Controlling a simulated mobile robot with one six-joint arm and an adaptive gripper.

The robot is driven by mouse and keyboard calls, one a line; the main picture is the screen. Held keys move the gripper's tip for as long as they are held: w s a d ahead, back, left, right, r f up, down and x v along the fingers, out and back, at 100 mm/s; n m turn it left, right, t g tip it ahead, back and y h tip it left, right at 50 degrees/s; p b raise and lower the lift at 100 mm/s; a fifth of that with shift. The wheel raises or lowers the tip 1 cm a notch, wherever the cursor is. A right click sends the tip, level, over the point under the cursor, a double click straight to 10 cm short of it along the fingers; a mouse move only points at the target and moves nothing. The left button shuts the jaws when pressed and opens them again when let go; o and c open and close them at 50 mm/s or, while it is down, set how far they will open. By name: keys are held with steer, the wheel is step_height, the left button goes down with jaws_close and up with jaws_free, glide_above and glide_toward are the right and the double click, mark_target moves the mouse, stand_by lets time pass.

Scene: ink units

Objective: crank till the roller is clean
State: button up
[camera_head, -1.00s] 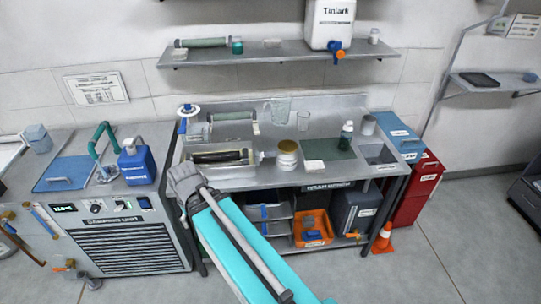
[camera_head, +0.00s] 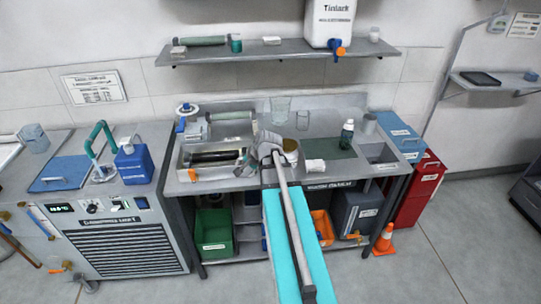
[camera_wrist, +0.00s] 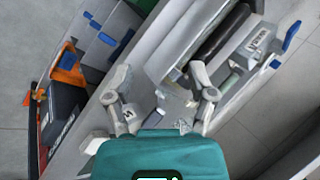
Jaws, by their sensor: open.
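A dark roller (camera_head: 215,157) lies in a long metal tray (camera_head: 182,166) on the left half of the steel bench. It also shows in the wrist view (camera_wrist: 213,38), at the top. A white wheel with a blue part (camera_head: 186,109) stands behind the tray at the left; I cannot tell if it is the crank. In the wrist view a blue handle-like piece (camera_wrist: 292,36) sticks out beyond the tray's end. My gripper (camera_head: 268,147) is right of the tray, partly in front of a jar. In the wrist view its two fingers (camera_wrist: 164,98) are apart, with nothing clearly between them.
The jar (camera_head: 291,147) is partly hidden by my gripper. A shelf (camera_head: 270,52) runs above. Bins stand under the bench.

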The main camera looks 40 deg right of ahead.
steer(key=s+d+r+m+t+h, duration=0.1)
steer(key=d+m, duration=0.3)
steer(key=d, duration=0.5)
steer(key=s+d+r+m+t+h+b, duration=0.1)
steer(key=d+m, duration=0.3)
steer(key=d, duration=0.5)
steer(key=shift+s+d+t, duration=0.2)
steer(key=shift+s+t, duration=0.2)
steer(key=shift+t, duration=0.4)
steer(key=shift+b+x, duration=4.65)
steer(key=shift+x, duration=2.3)
steer(key=shift+d, duration=0.1)
